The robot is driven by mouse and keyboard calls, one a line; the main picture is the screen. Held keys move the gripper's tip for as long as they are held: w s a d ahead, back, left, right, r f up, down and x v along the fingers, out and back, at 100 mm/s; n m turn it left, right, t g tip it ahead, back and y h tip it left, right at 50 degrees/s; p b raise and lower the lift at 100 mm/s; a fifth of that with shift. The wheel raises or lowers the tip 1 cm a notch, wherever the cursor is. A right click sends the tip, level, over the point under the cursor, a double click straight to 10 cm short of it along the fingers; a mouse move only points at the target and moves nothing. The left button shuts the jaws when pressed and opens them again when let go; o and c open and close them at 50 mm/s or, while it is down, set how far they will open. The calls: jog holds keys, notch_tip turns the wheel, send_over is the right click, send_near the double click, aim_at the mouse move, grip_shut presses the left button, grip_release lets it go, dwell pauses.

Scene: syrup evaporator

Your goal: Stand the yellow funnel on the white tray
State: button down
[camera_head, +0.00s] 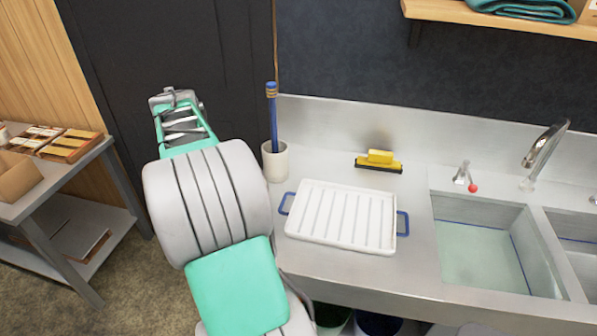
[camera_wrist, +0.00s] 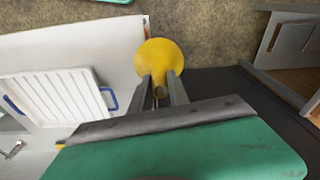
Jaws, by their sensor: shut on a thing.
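The yellow funnel (camera_wrist: 158,58) is between the two fingers of my gripper (camera_wrist: 161,88) in the wrist view, its wide round end away from the palm. My gripper is shut on it. The funnel is off to the side of the white tray, past the counter's edge in that view, with floor behind it. The white tray (camera_head: 341,214) lies flat on the steel counter in the head view, ribbed and empty, with blue handles. It also shows at the left of the wrist view (camera_wrist: 62,98). In the head view I cannot make out the funnel or my fingertips.
A white cup (camera_head: 274,162) with a blue brush stands behind the tray's left corner. A yellow and black squeegee (camera_head: 379,161) lies behind the tray. A sink (camera_head: 480,257) with a tap is to the right. A grey side table (camera_head: 50,196) holding boxes stands at left.

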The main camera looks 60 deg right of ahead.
jog(key=s+d+m+g+p, duration=0.1)
jog(key=s+d+m, duration=0.6)
jog(key=s+d, duration=0.65)
jog(key=s+d+f+m+p, duration=0.1)
jog(key=s+d+m, duration=0.2)
jog(key=s, duration=0.3)
jog(key=s+d+f+m+g, duration=0.1)
jog(key=s+d+m, duration=0.15)
jog(key=s, duration=0.35)
jog(key=s+d+f+m+p, duration=0.1)
jog(key=s+d+m, duration=0.2)
jog(key=s, duration=0.3)
jog(key=shift+n, duration=0.25)
jog(key=shift+w+d+f+b, duration=0.1)
jog(key=shift+w+f+b, duration=0.05)
jog(key=shift+f+b, duration=1.45)
jog(key=shift+w+f+b, duration=0.15)
jog(key=shift+f+b, duration=1)
jog(key=shift+f, duration=0.8)
jog(key=shift+f+b, duration=0.25)
jog(key=shift+b, duration=0.05)
jog(key=c, duration=1.2)
grip_release()
jog(key=shift+o, duration=0.4)
jog(key=o, duration=0.4)
jog(key=shift+o, duration=0.2)
